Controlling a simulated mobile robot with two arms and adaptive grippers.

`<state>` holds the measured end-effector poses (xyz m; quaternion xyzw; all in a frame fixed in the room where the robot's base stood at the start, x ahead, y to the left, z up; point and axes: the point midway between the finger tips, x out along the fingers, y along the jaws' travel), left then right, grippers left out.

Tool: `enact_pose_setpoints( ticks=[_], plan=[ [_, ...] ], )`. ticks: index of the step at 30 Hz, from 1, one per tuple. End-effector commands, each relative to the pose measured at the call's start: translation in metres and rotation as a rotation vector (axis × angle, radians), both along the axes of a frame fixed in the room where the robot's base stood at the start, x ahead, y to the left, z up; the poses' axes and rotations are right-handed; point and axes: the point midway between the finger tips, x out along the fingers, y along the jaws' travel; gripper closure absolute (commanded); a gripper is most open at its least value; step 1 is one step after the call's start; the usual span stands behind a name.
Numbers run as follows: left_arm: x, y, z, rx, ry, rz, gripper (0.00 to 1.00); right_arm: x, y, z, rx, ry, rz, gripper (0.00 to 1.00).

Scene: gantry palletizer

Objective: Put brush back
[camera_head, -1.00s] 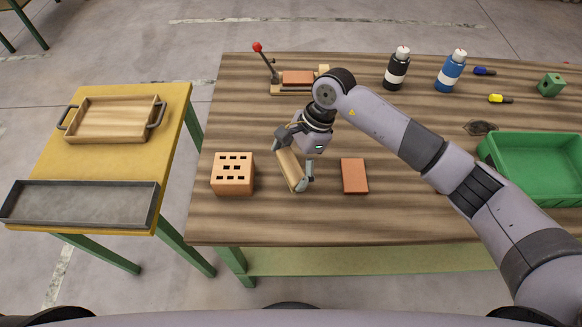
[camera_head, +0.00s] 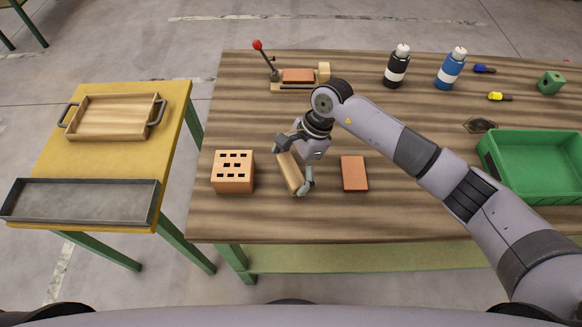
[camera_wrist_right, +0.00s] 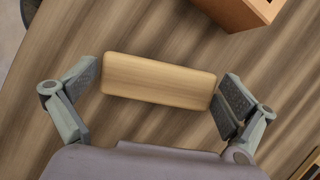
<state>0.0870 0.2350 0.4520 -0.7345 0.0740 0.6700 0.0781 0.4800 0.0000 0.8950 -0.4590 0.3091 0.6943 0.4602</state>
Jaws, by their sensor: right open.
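The brush shows as a pale wooden block (camera_head: 291,173) on the table, between a holed brick and a flat red brick; its bristles are hidden. In the right wrist view the brush's wooden back (camera_wrist_right: 158,81) lies lengthwise between my fingers. My right gripper (camera_head: 292,171) is open around the brush, one finger at each end. In the right wrist view my right gripper (camera_wrist_right: 160,86) has its right finger very close to one end, perhaps touching, and a small gap at the left end. My left gripper is not in view.
The holed brick (camera_head: 233,171) stands just left of the brush, the flat red brick (camera_head: 354,173) just right. A clamp fixture (camera_head: 298,77) with a red-knobbed lever is behind. Bottles (camera_head: 397,67) and a green bin (camera_head: 540,165) are right. A yellow side table (camera_head: 85,164) carries two trays.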

Motion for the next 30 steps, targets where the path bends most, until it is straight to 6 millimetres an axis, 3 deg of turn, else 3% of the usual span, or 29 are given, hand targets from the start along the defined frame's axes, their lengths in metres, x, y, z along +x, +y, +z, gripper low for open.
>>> enact_pose_setpoints(
  ticks=[4, 8, 21, 30],
  plan=[
    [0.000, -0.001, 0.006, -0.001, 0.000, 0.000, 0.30, 0.000, 0.000, 0.006, 0.000, -0.001, 0.000, 0.00],
    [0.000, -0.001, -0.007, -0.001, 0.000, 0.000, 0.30, 0.005, -0.008, 0.020, 0.000, -0.006, 0.001, 0.00],
    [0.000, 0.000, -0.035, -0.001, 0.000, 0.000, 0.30, 0.017, -0.038, 0.100, 0.000, -0.003, 0.000, 0.00],
    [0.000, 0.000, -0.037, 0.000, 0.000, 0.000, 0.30, 0.018, -0.043, 0.114, 0.000, 0.000, 0.001, 0.00]
  ],
)
